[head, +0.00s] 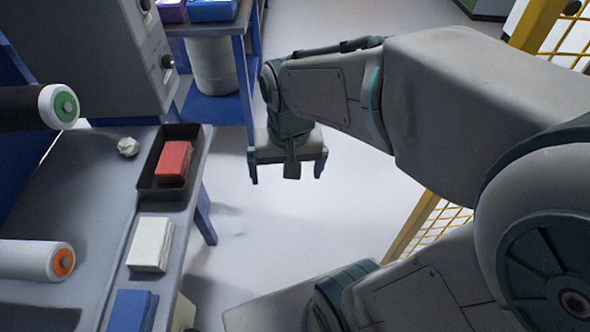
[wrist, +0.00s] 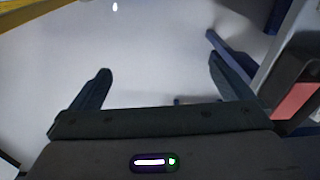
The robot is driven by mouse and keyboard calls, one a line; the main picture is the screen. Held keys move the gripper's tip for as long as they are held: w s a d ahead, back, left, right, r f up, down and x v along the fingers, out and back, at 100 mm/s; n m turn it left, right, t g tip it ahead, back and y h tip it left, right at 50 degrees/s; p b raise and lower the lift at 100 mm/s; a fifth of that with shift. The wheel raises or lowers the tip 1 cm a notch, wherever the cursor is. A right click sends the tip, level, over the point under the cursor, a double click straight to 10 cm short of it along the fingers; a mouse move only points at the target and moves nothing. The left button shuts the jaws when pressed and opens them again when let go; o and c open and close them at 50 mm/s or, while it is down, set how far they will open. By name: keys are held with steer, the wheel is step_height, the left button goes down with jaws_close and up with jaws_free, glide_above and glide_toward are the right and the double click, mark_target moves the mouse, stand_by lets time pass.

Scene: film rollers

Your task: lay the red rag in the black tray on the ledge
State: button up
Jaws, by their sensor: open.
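The red rag (head: 174,160) is a folded block lying inside the black tray (head: 148,184) on the grey ledge (head: 190,215) at the left of the head view. The rag (wrist: 297,101) and the tray (wrist: 285,72) also show at the right edge of the wrist view, partly cut off. My gripper (head: 287,174) hangs over the floor to the right of the ledge, apart from tray and rag. In the wrist view my gripper (wrist: 160,80) has its two fingers wide apart with nothing between them.
A white folded cloth (head: 151,244) and a blue one (head: 132,310) lie nearer on the ledge. Rollers (head: 40,260) stand at the left. Yellow fencing (head: 430,225) is on the right. The floor below my gripper is clear.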

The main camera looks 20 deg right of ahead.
steer(key=shift+s+d+f+n, duration=0.4)
steer(key=shift+s+d+n, duration=0.05)
steer(key=shift+s+n, duration=0.25)
steer(key=shift+s+d+f+n, duration=0.4)
steer(key=shift+s+n, duration=0.2)
steer(key=shift+s, duration=0.05)
